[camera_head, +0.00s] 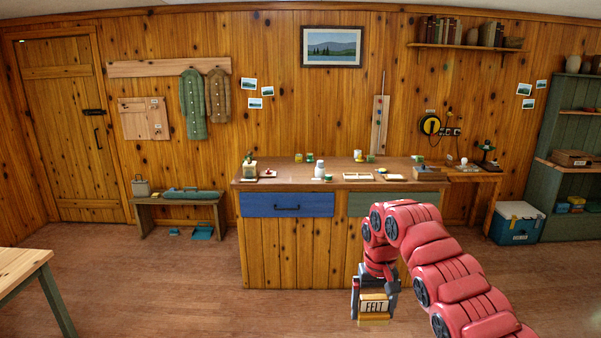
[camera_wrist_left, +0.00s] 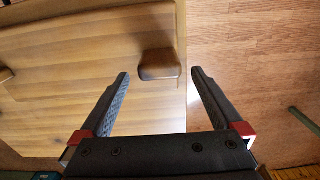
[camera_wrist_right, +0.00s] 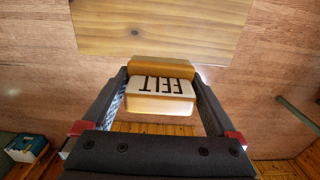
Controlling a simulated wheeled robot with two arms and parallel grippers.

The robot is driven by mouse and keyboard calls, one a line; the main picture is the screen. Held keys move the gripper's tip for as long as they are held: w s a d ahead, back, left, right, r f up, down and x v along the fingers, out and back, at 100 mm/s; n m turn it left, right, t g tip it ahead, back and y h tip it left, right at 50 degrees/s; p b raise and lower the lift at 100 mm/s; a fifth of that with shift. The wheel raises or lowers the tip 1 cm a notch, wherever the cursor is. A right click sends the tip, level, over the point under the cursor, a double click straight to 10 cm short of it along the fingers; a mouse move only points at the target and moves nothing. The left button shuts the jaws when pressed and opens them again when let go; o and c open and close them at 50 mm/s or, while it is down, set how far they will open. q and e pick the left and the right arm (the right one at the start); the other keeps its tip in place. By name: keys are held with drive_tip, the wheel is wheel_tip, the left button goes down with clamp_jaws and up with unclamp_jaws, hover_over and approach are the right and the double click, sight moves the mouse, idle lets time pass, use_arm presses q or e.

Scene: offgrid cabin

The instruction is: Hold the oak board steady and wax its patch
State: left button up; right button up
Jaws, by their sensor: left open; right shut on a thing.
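My right gripper (camera_head: 375,290) is shut on a block labelled FELT (camera_head: 374,307), low in front of the counter. In the right wrist view the felt block (camera_wrist_right: 160,88) sits between the fingers, with a brown wooden strip at its far side. A grained board surface (camera_wrist_right: 160,25) lies past it; I cannot tell whether they touch. My left gripper (camera_wrist_left: 160,73) is open in the left wrist view. A small rounded wooden block (camera_wrist_left: 158,63) on the edge of a broad wooden board (camera_wrist_left: 80,45) shows between its fingertips. No waxed patch can be made out.
A counter with a blue drawer (camera_head: 287,204) stands ahead, with small jars and trays on top. A bench (camera_head: 180,203) is at the left, a table corner (camera_head: 22,266) at the front left, and a blue cooler (camera_head: 517,222) at the right.

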use_arm(q)
wheel_tip(320, 180, down, 6)
drive_tip(key=shift+f, duration=0.25)
clamp_jaws()
idle(0.6)
drive_tip(key=shift+s+d+f, duration=0.1)
drive_tip(key=shift+d, duration=0.15)
idle(1.5)
